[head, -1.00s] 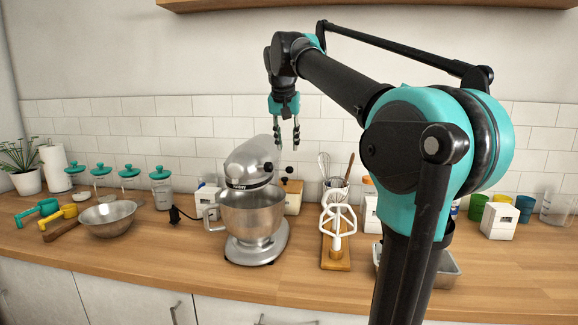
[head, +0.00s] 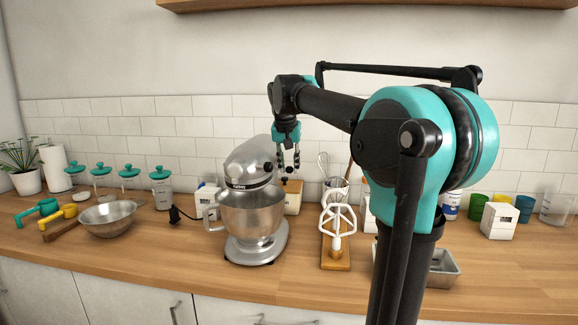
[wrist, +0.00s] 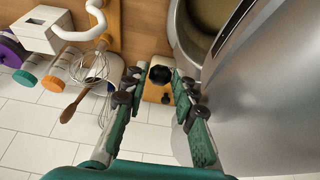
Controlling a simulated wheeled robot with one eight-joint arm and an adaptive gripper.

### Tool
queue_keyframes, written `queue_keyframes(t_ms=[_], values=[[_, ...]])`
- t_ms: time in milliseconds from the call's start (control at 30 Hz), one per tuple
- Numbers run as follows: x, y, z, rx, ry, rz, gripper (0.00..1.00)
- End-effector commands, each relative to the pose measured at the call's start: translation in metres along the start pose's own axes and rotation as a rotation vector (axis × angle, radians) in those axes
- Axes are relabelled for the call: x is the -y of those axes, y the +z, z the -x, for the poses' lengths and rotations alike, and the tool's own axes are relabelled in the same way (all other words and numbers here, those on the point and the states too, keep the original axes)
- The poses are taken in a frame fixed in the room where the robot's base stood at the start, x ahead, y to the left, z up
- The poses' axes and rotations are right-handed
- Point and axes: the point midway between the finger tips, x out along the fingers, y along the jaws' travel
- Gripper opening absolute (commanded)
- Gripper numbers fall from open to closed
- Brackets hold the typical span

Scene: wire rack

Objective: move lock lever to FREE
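The silver stand mixer (head: 250,190) stands on the counter with its head lowered over a steel bowl. Its dark round knobs show on the side of the head; one knob (head: 268,168) is clear in the head view. My gripper (head: 288,168) points down at the mixer's right side. It is open in the wrist view (wrist: 155,82), with fingers either side of the knob.
A whisk crock (head: 335,190) and a white beater (head: 337,222) on a board stand to the right. A metal bowl (head: 108,218) is at left. The front counter is mostly free.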

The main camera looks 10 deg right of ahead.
Motion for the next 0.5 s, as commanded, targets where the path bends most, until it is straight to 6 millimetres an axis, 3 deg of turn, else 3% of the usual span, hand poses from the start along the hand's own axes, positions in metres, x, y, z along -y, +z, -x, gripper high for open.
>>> queue_keyframes(t_ms=[200,500], values=[[0.0000,0.0001,0.0002,0.000,0.000,0.000,0.00],[0.0000,-0.0008,-0.0001,0.000,0.000,0.000,0.00]])
